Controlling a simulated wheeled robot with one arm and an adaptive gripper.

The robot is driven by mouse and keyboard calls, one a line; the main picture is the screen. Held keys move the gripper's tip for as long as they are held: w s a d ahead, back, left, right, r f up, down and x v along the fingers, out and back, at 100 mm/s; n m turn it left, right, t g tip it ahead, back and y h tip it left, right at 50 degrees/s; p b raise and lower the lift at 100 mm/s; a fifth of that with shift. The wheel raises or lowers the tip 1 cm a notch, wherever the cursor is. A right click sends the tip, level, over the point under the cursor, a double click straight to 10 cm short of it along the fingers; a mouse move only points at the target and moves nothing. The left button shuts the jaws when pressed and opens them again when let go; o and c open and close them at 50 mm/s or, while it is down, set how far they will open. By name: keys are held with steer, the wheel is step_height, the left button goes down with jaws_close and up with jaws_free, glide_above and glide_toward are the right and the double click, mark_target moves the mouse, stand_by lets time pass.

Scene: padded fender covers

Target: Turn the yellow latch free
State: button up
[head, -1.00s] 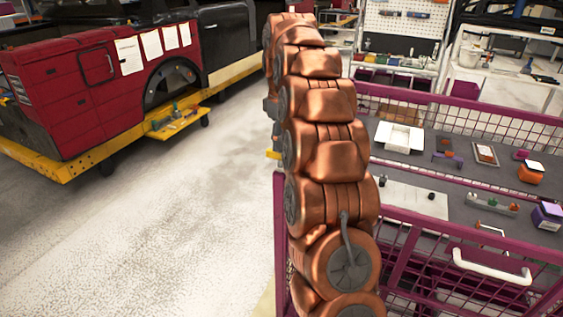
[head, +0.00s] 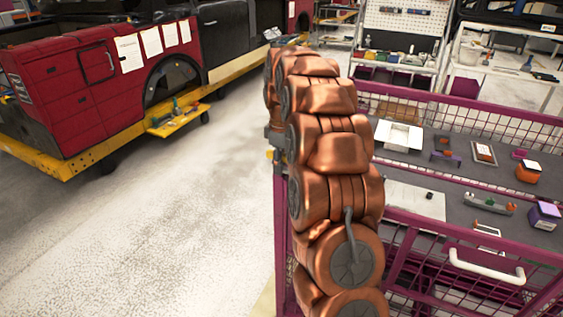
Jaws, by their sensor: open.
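A small yellow piece (head: 270,154), which looks like the latch, shows at the top of the purple cart's left corner post (head: 281,215). Only its left end shows; my arm covers the rest. My copper arm rises in front of the cart and bends down at its far end. The grey end part of my gripper (head: 277,139) shows at the arm's left edge, just above the yellow piece. My gripper is open. Its fingertips are mostly hidden, and I cannot tell whether it touches the latch.
The purple mesh cart holds a grey top with a white box (head: 398,135), an orange jar (head: 528,172) and a purple box (head: 545,215). A white handle (head: 487,267) is on its near side. A red truck body (head: 75,90) stands at left. The floor between is clear.

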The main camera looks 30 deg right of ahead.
steer(key=shift+c, duration=0.2)
jaws_close()
stand_by(0.5)
